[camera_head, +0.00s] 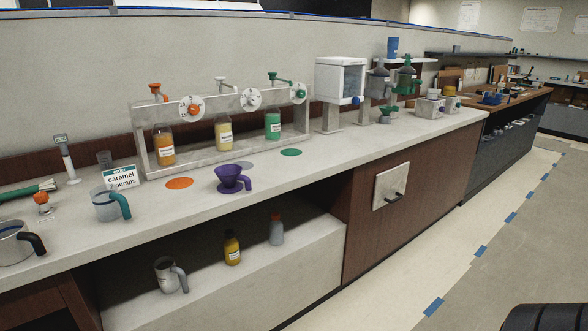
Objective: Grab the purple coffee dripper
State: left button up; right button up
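The purple coffee dripper (231,179) stands upright on the pale counter (330,165), near its front edge. Its handle points to the right. It sits just in front of a grey disc (243,164) and to the right of an orange disc (179,183). Nothing is touching it from above. Neither my left nor my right gripper shows in the head view.
A rack (190,172) with syrup bottles stands behind the dripper. A metal pitcher (104,206) and a caramel sign (119,177) are to the left. A green disc (291,152) lies to the right. The counter's front edge is clear there. A lower shelf holds a mug (166,275) and bottles.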

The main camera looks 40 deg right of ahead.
aim_at(229, 175)
jog(key=z, duration=0.4)
jog(key=i, duration=1)
jog(key=u, duration=0.15)
